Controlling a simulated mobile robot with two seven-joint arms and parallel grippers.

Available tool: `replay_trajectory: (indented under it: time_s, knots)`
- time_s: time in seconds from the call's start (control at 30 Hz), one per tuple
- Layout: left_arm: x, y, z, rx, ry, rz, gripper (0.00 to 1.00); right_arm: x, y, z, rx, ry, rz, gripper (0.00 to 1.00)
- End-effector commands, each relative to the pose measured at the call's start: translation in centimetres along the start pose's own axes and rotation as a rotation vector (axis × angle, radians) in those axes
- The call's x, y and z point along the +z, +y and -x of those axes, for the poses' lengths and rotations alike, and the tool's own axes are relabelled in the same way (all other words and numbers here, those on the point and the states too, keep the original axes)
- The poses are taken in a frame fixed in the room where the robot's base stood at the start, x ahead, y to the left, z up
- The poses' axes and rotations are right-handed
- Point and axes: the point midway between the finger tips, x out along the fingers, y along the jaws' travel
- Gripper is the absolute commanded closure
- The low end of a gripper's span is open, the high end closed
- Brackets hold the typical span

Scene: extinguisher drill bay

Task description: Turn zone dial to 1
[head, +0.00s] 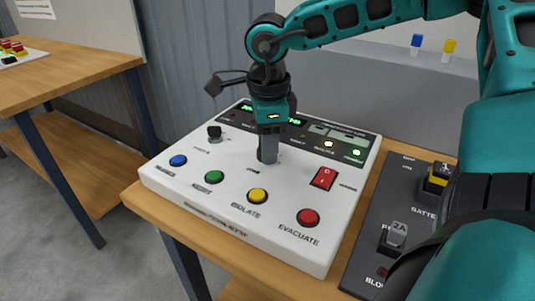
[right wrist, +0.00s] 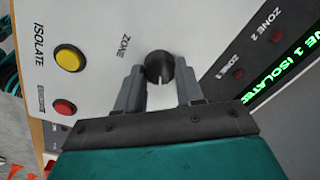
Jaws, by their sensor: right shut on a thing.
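The zone dial (right wrist: 160,66) is a small round black knob on the white control panel (head: 225,218), beside the printed word ZONE in the right wrist view. My right gripper (head: 267,158) points straight down over the panel in the head view. In the right wrist view my right gripper (right wrist: 160,85) has its two grey fingers on either side of the dial, shut on it. In the head view the fingers hide the dial. Part of a green display (right wrist: 285,78) reads "E 1 ISOLATE", its ends cut off. My left gripper is not in view.
Blue (head: 178,161), green (head: 213,177), yellow (head: 257,195) and red (head: 308,217) buttons line the panel's front. A black knob (head: 214,132) stands at left, a red rocker switch (head: 323,178) at right. A dark panel (head: 385,215) lies right of the white one, partly behind my arm.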

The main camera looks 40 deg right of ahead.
Motion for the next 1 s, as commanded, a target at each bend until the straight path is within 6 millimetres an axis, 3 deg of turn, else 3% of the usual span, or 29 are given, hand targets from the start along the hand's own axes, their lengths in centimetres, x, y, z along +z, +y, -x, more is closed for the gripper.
replay_trajectory:
  time_s: [0.5,1.0]
  knots:
    - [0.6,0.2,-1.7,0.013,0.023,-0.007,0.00,0.0,-0.2,-0.1,-0.002,-0.030,0.491,0.94]
    - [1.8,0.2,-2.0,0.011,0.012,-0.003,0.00,0.0,-0.3,0.0,-0.002,-0.057,0.916,0.94]
